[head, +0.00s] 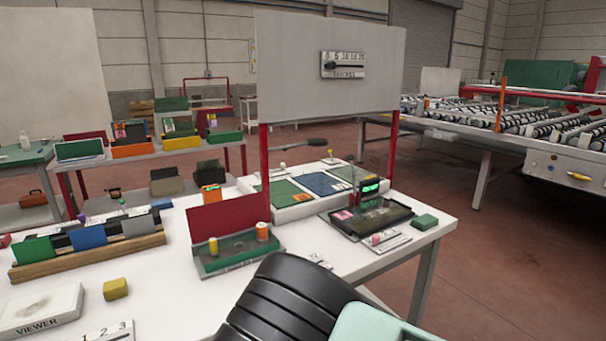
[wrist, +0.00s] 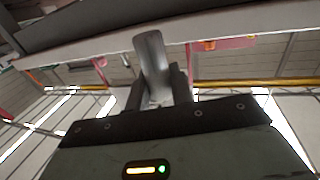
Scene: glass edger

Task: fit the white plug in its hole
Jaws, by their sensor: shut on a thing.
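My gripper (wrist: 158,84) shows in the wrist view with its two dark fingers closed on a smooth, pale grey cylinder (wrist: 151,50). The cylinder looks like the white plug in shade. It sticks out past the fingertips, slightly tilted, and its far end overlaps the pale edge behind it; I cannot tell whether they touch. In the head view only my arm shows at the bottom, and the gripper and plug are not visible. I cannot make out the plug's hole in either view.
A white table (head: 180,290) carries a green tray with a red back (head: 228,216), a wooden rack (head: 90,257), a yellow block (head: 115,289), a white viewer box (head: 40,309), a dark tray (head: 372,216) and a green block (head: 424,222). A grey board (head: 290,60) stands on red posts behind.

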